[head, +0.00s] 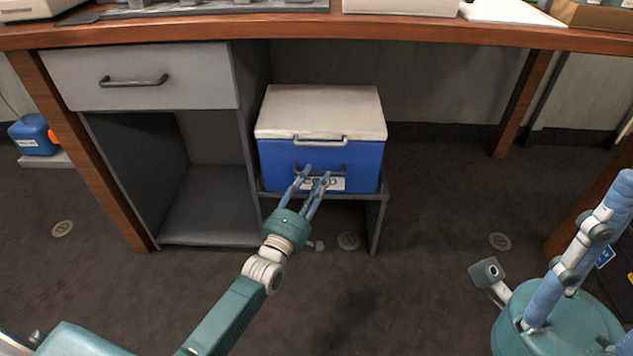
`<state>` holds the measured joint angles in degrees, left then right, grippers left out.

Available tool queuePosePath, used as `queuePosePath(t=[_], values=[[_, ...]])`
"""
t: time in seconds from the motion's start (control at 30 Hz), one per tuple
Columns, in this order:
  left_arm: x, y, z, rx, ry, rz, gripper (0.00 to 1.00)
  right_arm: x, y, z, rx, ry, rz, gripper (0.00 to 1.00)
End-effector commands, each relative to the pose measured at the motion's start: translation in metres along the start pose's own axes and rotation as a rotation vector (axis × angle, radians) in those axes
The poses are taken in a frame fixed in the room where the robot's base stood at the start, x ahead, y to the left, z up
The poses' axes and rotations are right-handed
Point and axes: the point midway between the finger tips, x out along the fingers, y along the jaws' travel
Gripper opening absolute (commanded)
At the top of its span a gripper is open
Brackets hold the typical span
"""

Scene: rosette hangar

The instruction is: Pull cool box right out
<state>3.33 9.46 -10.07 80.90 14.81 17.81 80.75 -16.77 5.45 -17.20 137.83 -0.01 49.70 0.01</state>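The cool box (272,165) is blue with a white lid (320,108) and stands on a low grey shelf (376,215) under the desk. My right gripper (560,315) is at the lower right, partly cut off by the picture edge, away from the box.
The desk top (300,30) overhangs the box. A cabinet with a closed drawer (140,78) and an open compartment stands directly left of it. A wooden desk leg (522,105) is farther right. The floor (410,290) in front of the box looks clear.

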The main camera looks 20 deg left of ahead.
Motion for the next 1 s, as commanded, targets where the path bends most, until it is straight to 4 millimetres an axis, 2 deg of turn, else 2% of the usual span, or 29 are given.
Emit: queuePosePath(t=[0.13,0.43,0.6,1.0], values=[[0.0105,-0.0005,-0.0001,0.000,0.000,0.001,0.35,0.0015,-0.0003,-0.0002,-0.002,0.015,-0.005,0.40],[0.0125,0.0001,-0.0001,-0.001,0.000,-0.001,0.35,0.0026,-0.0005,0.0003,-0.002,0.013,-0.006,0.40],[0.0123,0.0001,0.0000,0.000,0.000,-0.001,0.01,0.0026,-0.0005,0.0002,-0.001,0.013,-0.006,0.40],[0.0092,0.0010,0.0011,0.000,0.000,-0.002,0.00,0.0053,-0.0004,-0.0013,-0.001,0.017,-0.006,0.40]])
